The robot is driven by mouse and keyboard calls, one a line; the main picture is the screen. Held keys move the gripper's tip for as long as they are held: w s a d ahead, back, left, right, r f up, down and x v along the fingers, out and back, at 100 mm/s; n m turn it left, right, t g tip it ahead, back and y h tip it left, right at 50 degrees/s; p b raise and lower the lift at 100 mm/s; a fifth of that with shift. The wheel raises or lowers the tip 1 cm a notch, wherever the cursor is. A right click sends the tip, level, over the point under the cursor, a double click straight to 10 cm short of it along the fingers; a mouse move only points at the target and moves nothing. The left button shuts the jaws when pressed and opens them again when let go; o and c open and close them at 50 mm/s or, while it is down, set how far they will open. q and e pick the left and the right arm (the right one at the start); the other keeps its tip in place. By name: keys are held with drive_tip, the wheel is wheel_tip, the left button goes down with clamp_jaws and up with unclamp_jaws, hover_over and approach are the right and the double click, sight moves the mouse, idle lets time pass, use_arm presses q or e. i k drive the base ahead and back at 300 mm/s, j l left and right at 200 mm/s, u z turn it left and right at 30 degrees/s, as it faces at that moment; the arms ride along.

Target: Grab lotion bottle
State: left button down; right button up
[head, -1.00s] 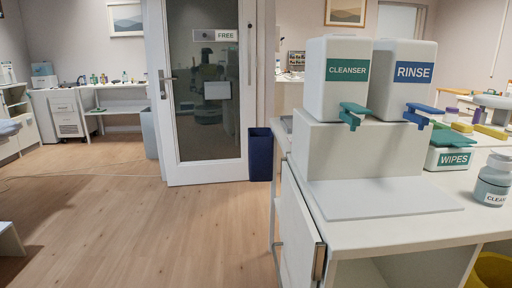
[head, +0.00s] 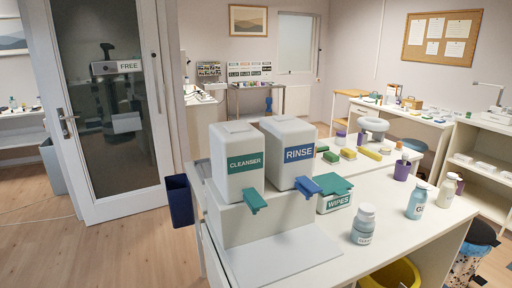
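No label reading lotion can be made out. Three bottles stand upright on the white counter (head: 390,250) at the right. The nearest is a pale blue-grey bottle (head: 364,226) with a white cap and a label starting "CLEA". I cannot tell which one is the lotion bottle. Neither of my grippers is in view.
Cleanser (head: 237,165) and rinse (head: 289,155) dispensers stand on a raised white block at the counter's left. A wipes box (head: 335,197) and a purple cup (head: 402,170) are on the counter. A yellow bin (head: 398,275) is below its front edge. Floor at left is clear.

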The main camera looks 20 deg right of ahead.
sight(449, 187)
drive_tip(key=z, duration=1.95)
drive_tip(key=u, duration=0.5)
drive_tip(key=i+l+u, duration=0.4)
drive_tip(key=l, duration=0.2)
drive_tip(key=i+l+u, duration=0.25)
drive_tip(key=l+u, duration=0.2)
drive_tip(key=l, duration=0.2)
